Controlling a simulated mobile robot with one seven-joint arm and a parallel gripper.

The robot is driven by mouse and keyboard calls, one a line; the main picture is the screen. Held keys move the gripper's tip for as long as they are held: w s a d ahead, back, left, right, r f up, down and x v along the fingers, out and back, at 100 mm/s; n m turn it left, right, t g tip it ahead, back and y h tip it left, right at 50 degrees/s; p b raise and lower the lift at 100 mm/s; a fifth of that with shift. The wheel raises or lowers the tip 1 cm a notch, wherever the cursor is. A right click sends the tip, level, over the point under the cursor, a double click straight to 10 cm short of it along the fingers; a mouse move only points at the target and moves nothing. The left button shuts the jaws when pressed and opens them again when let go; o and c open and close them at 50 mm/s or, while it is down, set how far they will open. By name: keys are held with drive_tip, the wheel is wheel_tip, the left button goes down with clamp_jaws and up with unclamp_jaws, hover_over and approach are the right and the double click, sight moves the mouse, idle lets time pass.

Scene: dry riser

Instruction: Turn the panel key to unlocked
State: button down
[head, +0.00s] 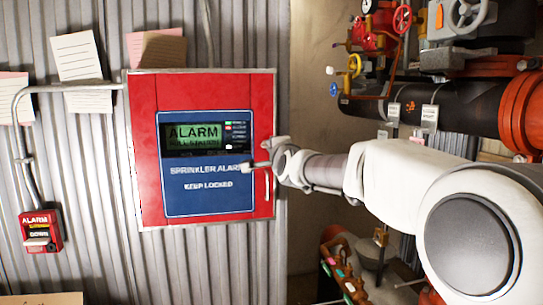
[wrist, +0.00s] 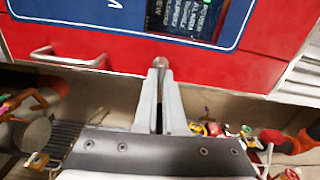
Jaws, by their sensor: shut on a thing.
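The red alarm panel (head: 143,110) hangs on the corrugated wall in the head view, with a blue face plate (head: 208,200) reading "SPRINKLER ALARM KEEP LOCKED" and a green screen (head: 194,132) reading "ALARM". My gripper (head: 262,164) is at the panel's right edge. In the wrist view my gripper (wrist: 160,74) has its fingertips closed on a small round metal piece, seemingly the panel key (wrist: 160,62), at the rim of the red panel (wrist: 115,42). The fingers hide most of the key, so its turn angle cannot be told.
A metal door handle (wrist: 66,57) sits beside the key. A red alarm pull box (head: 41,231) is on the wall at lower left, with a conduit above it. Dark pipes (head: 440,115) and valve wheels (head: 401,20) crowd the right, behind my arm.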

drive_tip(key=shift+m+b, duration=0.35)
drive_tip(key=shift+m, duration=0.15)
drive_tip(key=c, duration=1)
unclamp_jaws()
drive_tip(key=shift+s, duration=0.2)
